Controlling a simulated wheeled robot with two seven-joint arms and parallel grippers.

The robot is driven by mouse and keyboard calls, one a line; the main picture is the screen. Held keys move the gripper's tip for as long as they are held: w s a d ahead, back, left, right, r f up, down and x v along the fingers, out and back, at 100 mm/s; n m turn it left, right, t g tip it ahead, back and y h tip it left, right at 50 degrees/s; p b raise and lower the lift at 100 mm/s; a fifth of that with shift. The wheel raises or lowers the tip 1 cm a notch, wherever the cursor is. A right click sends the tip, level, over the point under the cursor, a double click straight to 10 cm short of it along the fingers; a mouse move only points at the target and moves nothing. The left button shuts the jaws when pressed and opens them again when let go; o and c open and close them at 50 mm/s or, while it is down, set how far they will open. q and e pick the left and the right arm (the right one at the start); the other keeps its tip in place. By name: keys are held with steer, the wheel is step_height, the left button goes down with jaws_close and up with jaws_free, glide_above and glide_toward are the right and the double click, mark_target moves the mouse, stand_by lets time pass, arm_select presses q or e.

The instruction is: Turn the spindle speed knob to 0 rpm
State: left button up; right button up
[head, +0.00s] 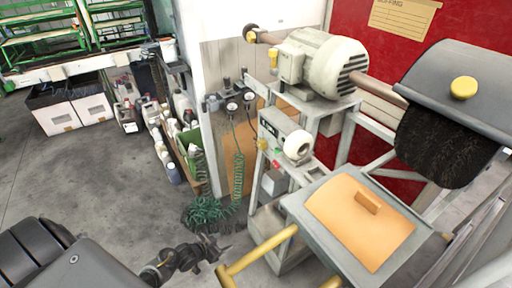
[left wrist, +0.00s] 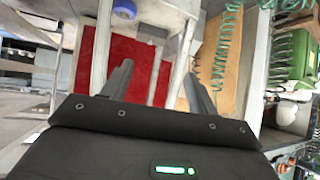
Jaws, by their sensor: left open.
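The spindle speed knob looks to be the large white round knob (head: 298,145) on the front of the grey control box (head: 275,135) below the motor. Its pointer and scale are too small to read. My left gripper (head: 219,248) is low and left of the box in the head view, well apart from the knob. In the left wrist view my left gripper (left wrist: 158,75) has its two fingers spread with nothing between them. My right gripper is in neither view.
The grey motor (head: 320,62) and black brush (head: 445,145) stand above and right of the box. A tray with an orange board (head: 355,220) and yellow handles (head: 258,256) stick out in front. A green coiled hose (head: 208,212) hangs left.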

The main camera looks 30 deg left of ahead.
arm_select(q)
steer(key=w+a+r+m+t+h, duration=0.1)
steer(key=w+r+t, duration=0.1)
steer(key=w+r, duration=0.5)
steer(key=w+a+r+m+t+h, duration=0.1)
steer(key=w+r+t, duration=0.15)
steer(key=r, duration=0.85)
steer(key=m+h, duration=0.5)
glide_toward(259, 146)
steer(key=shift+n+t+y, duration=0.3)
steer(key=shift+t, duration=0.15)
steer(key=p+x, duration=0.1)
steer(key=x, duration=0.7)
steer(key=shift+d+f+p, duration=0.2)
steer(key=shift+d+p, duration=0.15)
steer(key=shift+d, duration=0.05)
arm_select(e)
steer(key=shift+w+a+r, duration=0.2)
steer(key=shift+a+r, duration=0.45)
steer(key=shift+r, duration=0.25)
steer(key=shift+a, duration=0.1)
arm_select(q)
steer(key=shift+c, duration=0.7)
steer(key=c, duration=0.7)
steer(key=shift+d, duration=0.15)
steer(key=shift+c, duration=0.8)
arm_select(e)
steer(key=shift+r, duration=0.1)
